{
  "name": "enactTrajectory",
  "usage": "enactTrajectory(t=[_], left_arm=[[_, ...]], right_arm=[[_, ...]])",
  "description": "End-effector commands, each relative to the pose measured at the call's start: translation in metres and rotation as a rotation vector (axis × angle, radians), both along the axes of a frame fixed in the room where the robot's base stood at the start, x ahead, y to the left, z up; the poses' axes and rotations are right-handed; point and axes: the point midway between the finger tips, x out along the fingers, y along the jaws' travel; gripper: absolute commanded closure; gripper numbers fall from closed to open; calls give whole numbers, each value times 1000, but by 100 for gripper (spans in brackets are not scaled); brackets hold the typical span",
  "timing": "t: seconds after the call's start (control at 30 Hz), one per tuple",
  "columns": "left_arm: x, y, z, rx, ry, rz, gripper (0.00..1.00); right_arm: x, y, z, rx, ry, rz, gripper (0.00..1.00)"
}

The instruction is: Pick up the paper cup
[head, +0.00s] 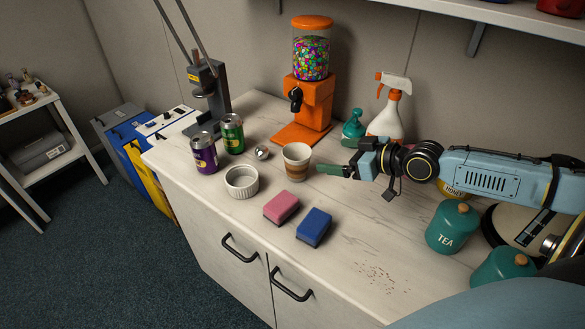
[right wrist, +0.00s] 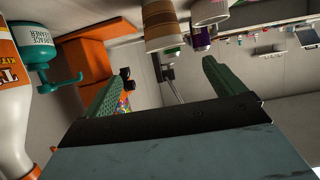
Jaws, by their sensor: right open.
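The paper cup (head: 297,158), white with brown bands, stands upright on the white counter (head: 345,225) near the middle of the head view. My right gripper (head: 338,157) is just to the right of the cup, its green fingers pointing left towards it. The fingers are apart and nothing is between them. In the right wrist view the picture is turned over; the cup (right wrist: 160,25) shows beyond the open fingers (right wrist: 162,82), at the top. My left gripper is not in view.
A white ramekin (head: 242,182) and a small metal ball (head: 262,153) are left of the cup. Purple (head: 204,155) and green (head: 232,134) cans stand farther left. An orange candy dispenser (head: 307,95) and spray bottle (head: 388,110) stand behind. Pink (head: 282,206) and blue (head: 314,228) sponges lie in front.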

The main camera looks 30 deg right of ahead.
Motion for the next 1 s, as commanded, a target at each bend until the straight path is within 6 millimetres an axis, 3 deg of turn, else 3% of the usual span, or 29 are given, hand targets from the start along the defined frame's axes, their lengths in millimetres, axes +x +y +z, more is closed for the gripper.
enactTrajectory(t=[0.6,1.0], left_arm=[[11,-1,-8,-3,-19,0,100],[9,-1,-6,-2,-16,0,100]], right_arm=[[59,25,-26,4,-3,-2,6],[84,42,-39,5,0,0,6]])
